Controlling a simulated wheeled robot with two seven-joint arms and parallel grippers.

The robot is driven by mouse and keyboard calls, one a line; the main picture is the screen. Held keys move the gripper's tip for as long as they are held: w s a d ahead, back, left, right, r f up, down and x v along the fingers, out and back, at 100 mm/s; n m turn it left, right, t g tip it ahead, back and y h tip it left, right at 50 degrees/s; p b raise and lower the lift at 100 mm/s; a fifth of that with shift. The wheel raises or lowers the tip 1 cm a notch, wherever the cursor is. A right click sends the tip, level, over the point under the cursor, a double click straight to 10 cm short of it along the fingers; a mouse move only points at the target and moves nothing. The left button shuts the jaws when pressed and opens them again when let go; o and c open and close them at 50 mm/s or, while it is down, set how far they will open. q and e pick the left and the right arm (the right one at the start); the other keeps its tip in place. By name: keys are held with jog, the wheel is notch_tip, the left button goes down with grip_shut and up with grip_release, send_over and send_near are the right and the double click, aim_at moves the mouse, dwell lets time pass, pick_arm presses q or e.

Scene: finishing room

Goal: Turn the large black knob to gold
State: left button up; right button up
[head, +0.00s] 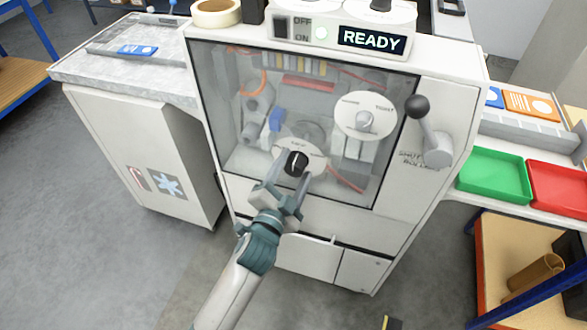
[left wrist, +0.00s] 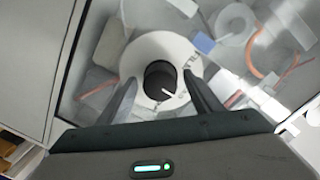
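The large black knob (head: 296,162) sits on a round white dial on the machine's clear front panel. In the left wrist view the knob (left wrist: 160,80) lies ahead, between and beyond my gripper's two fingers. My left gripper (head: 282,190) is open just in front of and below the dial, with nothing between its fingers. It also shows in the left wrist view (left wrist: 160,105). I cannot tell whether a fingertip touches the dial. My right gripper is not in view.
A second white dial with a grey knob (head: 365,121) is up and right of the black knob. A lever with a black ball (head: 417,106) sticks out at the right. A READY display (head: 372,39) is on top. Green (head: 494,176) and red (head: 558,187) trays stand right.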

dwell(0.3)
pick_arm(q)
jog(key=b+v, duration=0.4)
jog(key=v, duration=1.3)
jog(key=shift+s, duration=0.2)
jog(key=shift+f, duration=0.1)
